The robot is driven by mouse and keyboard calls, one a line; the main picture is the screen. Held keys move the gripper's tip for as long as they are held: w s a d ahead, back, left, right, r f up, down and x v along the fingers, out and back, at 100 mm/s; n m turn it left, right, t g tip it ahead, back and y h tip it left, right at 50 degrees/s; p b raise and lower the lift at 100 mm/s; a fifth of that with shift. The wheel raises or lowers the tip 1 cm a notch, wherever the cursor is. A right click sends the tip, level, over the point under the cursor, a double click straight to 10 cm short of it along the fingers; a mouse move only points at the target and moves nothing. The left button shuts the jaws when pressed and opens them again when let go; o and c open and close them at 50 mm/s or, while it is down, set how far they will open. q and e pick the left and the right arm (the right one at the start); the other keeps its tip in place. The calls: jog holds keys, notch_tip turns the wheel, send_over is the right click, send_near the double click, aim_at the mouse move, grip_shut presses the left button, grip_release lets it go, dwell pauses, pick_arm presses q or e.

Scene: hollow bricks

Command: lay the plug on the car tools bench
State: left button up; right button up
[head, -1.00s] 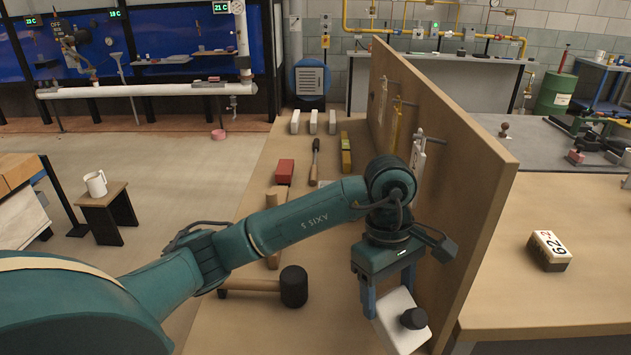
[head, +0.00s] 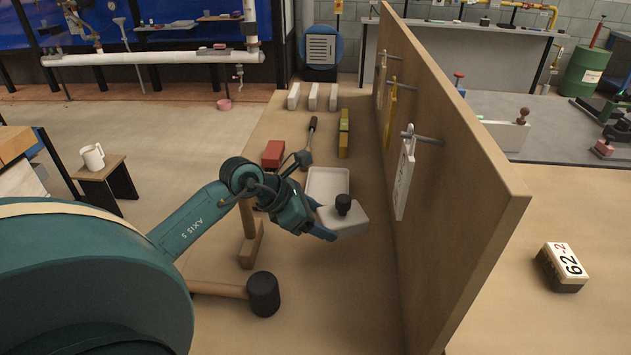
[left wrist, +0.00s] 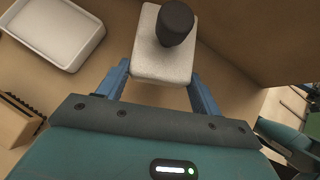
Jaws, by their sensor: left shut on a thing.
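The plug (head: 347,221) is a pale grey-white block with a black knob on top. My left gripper (head: 322,220) is shut on it and holds it over the wooden bench (head: 340,290), left of the upright board, with the knob up. In the left wrist view the plug (left wrist: 165,62) sits between the two blue fingers (left wrist: 160,82). The bench under it carries tools, but I see no label naming it the car tools bench. My right gripper is not in view.
A white tray (head: 329,184) lies just behind the plug. The upright wooden board (head: 465,190) with hanging tools stands to the right. A mallet (head: 264,294), a red block (head: 273,154) and a screwdriver (head: 309,138) lie on the bench.

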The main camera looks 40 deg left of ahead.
pick_arm(q)
jog(key=f, duration=0.9)
jog(key=shift+s+f, duration=0.2)
jog(key=o, duration=1)
jog(key=shift+r, duration=0.1)
jog(key=v, duration=0.7)
jog(key=shift+s+a+r, duration=0.1)
jog(key=shift+s, duration=0.05)
